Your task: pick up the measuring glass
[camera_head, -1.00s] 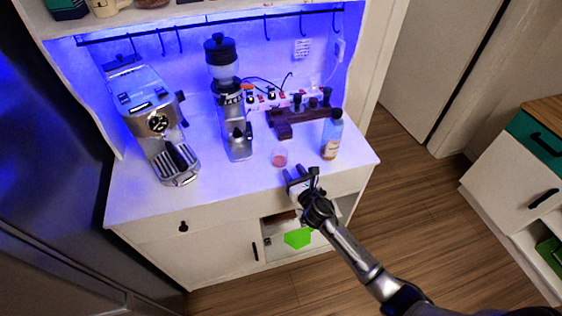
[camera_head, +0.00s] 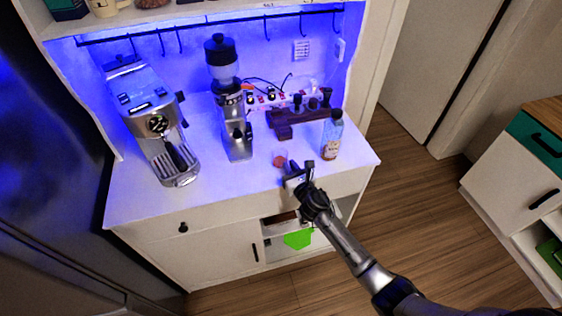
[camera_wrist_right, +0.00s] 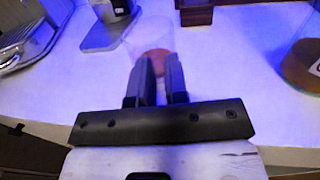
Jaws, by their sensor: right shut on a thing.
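The measuring glass (camera_head: 279,160) is a small clear cup with a reddish bottom, near the front edge of the white counter (camera_head: 240,185). It also shows in the right wrist view (camera_wrist_right: 150,38), upright at the fingertips. My right gripper (camera_head: 294,166) reaches in from the front and is shut on the glass's near side. In the wrist view my right gripper (camera_wrist_right: 160,65) has its fingers close together, covering part of the glass. I cannot tell any gap under the glass. My left gripper is not in view.
A bottle with amber liquid (camera_head: 331,136) stands to the right of the glass. A coffee grinder (camera_head: 234,125) and an espresso machine (camera_head: 155,125) stand to the left. A dark wooden stand (camera_head: 287,122) is behind. The counter between grinder and glass is clear.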

